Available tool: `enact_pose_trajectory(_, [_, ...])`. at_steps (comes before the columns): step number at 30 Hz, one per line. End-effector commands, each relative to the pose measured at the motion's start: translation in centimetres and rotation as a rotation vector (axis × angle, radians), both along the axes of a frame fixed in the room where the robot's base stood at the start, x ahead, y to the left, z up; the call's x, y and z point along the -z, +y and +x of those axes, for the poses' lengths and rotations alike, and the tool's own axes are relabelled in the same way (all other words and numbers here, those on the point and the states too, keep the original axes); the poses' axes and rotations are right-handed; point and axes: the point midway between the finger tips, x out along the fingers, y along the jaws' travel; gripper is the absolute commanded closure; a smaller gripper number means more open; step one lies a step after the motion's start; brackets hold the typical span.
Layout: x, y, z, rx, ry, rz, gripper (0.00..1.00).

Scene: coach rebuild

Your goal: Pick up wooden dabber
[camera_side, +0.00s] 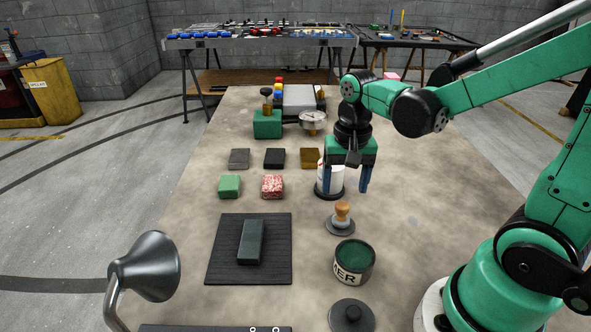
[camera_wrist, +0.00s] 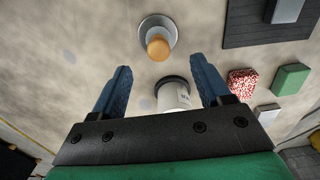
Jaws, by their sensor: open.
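The wooden dabber (camera_side: 342,213) stands upright on a round grey disc (camera_side: 341,227), right of the black mat. In the wrist view the dabber (camera_wrist: 158,46) shows ahead of the fingers, a little above the middle, on its grey disc (camera_wrist: 158,25). My gripper (camera_side: 346,186) is open and empty, with its blue fingers pointing down. It is above and behind the dabber in the side view, in front of a white cylinder (camera_side: 330,178). In the wrist view the fingers (camera_wrist: 160,78) are apart with the dabber beyond them, not between them.
The white cylinder (camera_wrist: 172,96) is close to my fingers. A green-filled tin (camera_side: 354,260) and a dark lid (camera_side: 351,315) are in front of the dabber. A black mat (camera_side: 222,262) with a dark block lies left. Red-speckled (camera_side: 272,187) and green (camera_side: 230,186) blocks stand farther back.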

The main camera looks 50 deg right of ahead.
Motion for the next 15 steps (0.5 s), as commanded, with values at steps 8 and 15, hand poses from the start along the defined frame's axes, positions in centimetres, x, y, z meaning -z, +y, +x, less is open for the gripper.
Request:
enact_pose_trajectory(8, [2.0, -0.2, 0.0, 0.024, 0.018, 0.004, 0.3])
enact_pose_trajectory(15, [4.6, -0.2, 0.1, 0.022, 0.016, 0.003, 0.3])
